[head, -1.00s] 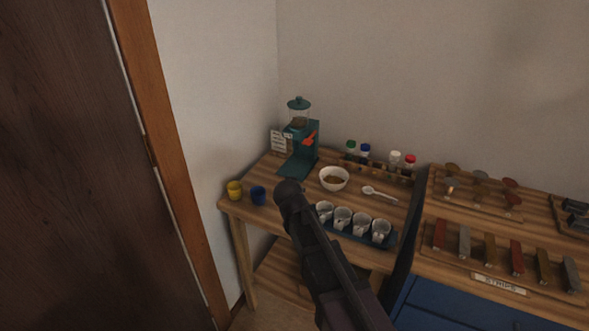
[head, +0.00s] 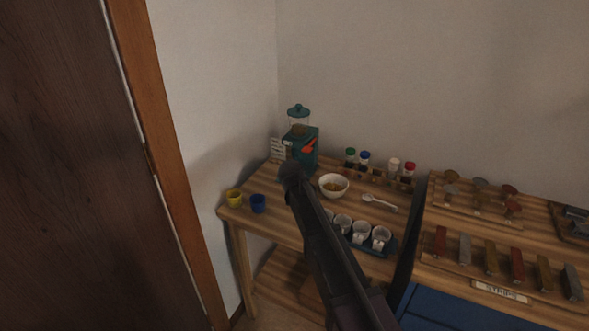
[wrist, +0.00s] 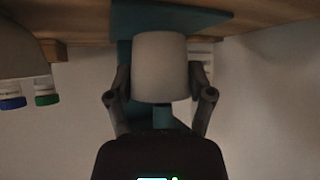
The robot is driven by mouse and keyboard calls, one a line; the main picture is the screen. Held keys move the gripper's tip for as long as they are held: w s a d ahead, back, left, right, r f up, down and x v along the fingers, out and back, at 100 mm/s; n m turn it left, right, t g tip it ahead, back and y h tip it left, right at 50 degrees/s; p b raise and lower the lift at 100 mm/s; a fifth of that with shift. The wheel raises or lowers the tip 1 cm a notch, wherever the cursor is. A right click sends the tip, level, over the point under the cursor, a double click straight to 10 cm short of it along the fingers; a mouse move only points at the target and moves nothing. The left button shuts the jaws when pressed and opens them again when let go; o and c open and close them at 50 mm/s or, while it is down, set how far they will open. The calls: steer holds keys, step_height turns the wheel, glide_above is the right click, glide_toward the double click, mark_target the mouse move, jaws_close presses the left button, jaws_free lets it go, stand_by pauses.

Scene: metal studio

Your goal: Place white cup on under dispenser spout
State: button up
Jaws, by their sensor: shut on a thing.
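The white cup (wrist: 160,68) is held between the two fingers of my gripper (wrist: 161,82) in the wrist view, which looks upside down. The gripper is shut on the cup's sides. Behind the cup are teal parts of the dispenser, with its flat base (wrist: 185,18) at the top of that picture. I cannot tell whether the cup touches the base or is directly below the spout. In the head view the dispenser (head: 302,146) stands in the table's back corner, with an orange part on its front. My arm hides its base, the gripper and the held cup there.
A white bowl (head: 334,186) stands right of my arm, with a spoon (head: 379,201) beside it. A dark tray (head: 392,246) holds several white cups at the front. Capped bottles (head: 365,160) stand along the back.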

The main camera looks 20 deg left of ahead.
steer(key=shift+w+a, duration=0.25)
steer(key=shift+w, duration=0.5)
steer(key=shift+w, duration=0.15)
steer(key=shift+w+a, duration=0.15)
steer(key=shift+w, duration=0.1)
steer(key=w, duration=0.1)
steer(key=w+a, duration=0.1)
steer(key=w, duration=0.1)
steer(key=shift+w, duration=0.2)
steer(key=shift+s+d+f+b, duration=0.1)
steer(key=shift+s+f+b, duration=0.1)
steer(key=shift+f+b, duration=0.35)
steer(key=shift+f, duration=0.2)
steer(key=shift+f+b, duration=0.2)
steer(key=shift+b, duration=0.2)
steer(key=o, duration=0.9)
steer(key=shift+c, duration=0.2)
steer(key=shift+r, duration=0.1)
